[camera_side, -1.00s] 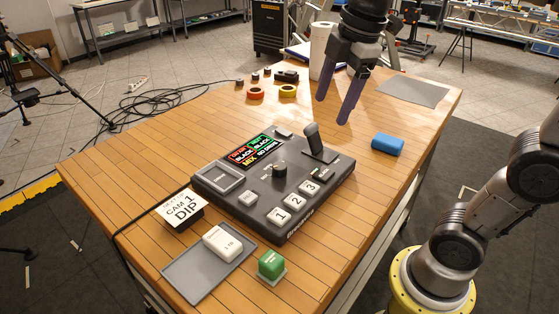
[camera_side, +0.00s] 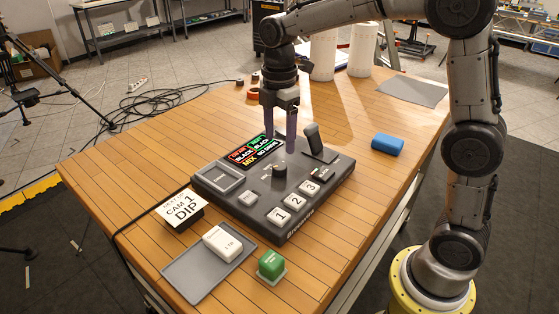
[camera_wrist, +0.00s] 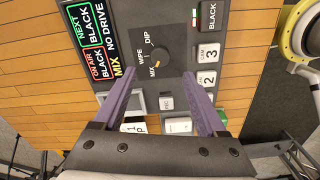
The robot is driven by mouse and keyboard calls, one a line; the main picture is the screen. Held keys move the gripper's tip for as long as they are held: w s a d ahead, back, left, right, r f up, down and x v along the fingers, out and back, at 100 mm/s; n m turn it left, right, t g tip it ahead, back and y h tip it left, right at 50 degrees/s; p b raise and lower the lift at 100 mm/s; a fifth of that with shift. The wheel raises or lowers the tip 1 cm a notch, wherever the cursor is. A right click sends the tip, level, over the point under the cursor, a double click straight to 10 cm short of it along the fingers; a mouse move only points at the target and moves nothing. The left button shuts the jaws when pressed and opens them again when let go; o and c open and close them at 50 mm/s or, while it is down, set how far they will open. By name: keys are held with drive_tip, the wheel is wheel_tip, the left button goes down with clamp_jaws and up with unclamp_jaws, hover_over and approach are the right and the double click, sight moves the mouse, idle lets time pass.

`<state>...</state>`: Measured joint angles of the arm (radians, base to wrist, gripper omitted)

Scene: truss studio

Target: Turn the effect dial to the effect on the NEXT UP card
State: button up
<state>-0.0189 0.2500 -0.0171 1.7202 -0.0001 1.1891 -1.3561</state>
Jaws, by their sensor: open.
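The effect dial (camera_side: 279,170) is a dark round knob on the black switcher panel (camera_side: 225,190). In the wrist view the dial (camera_wrist: 158,59) has MIX, WIPE and DIP printed around it, and its mark seems to face MIX. The panel's screen (camera_wrist: 100,45) reads MIX. The NEXT UP card (camera_side: 181,208) stands left of the panel and reads CAM 1, DIP. My gripper (camera_side: 285,144) is open and empty, fingers pointing down above the panel near the dial. In the wrist view the dial lies between and slightly beyond the fingertips (camera_wrist: 159,73).
A lever (camera_side: 315,141) stands up from the panel behind the dial. Numbered buttons (camera_side: 295,201) line its front edge. A grey tray (camera_side: 190,275) with a white drive (camera_side: 222,243), a green block (camera_side: 271,265) and a blue block (camera_side: 387,144) lie around it.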

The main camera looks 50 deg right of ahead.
sight(280, 166)
wheel_tip(280, 166, down, 7)
drive_tip(key=shift+f, duration=0.2)
idle(0.3)
clamp_jaws()
